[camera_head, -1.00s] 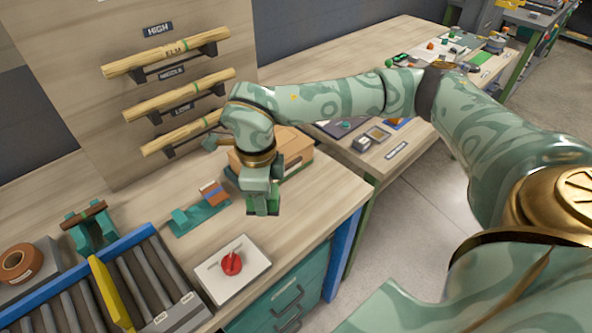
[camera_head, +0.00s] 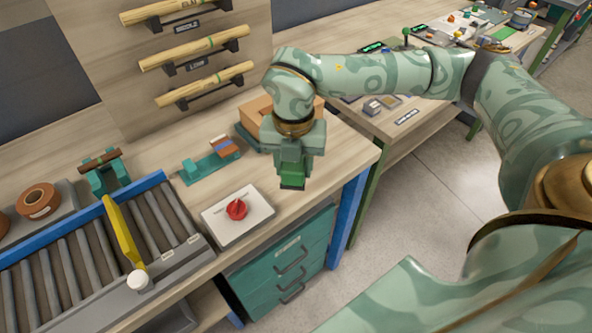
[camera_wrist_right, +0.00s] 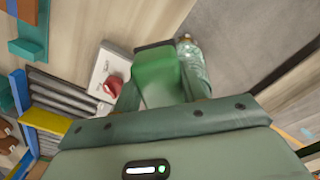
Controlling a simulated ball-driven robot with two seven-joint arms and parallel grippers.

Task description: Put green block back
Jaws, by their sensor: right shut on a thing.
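The green block (camera_head: 292,175) is held in my right gripper (camera_head: 292,172), above the front right part of the wooden bench. In the right wrist view the green block (camera_wrist_right: 160,80) sits between the fingers, and its lower end is dark. My right gripper is shut on it and points down. A teal holder (camera_head: 210,165) with blue and brown blocks lies on the bench to the left of the gripper. My left gripper is not in view.
A white plate with a red knob (camera_head: 237,209) lies left of and nearer than the gripper. A cardboard box (camera_head: 258,115) stands behind it. A roller conveyor (camera_head: 85,250) with a yellow bar is at the left. Racks with wooden rods (camera_head: 205,82) hang behind. Teal drawers (camera_head: 285,265) are below.

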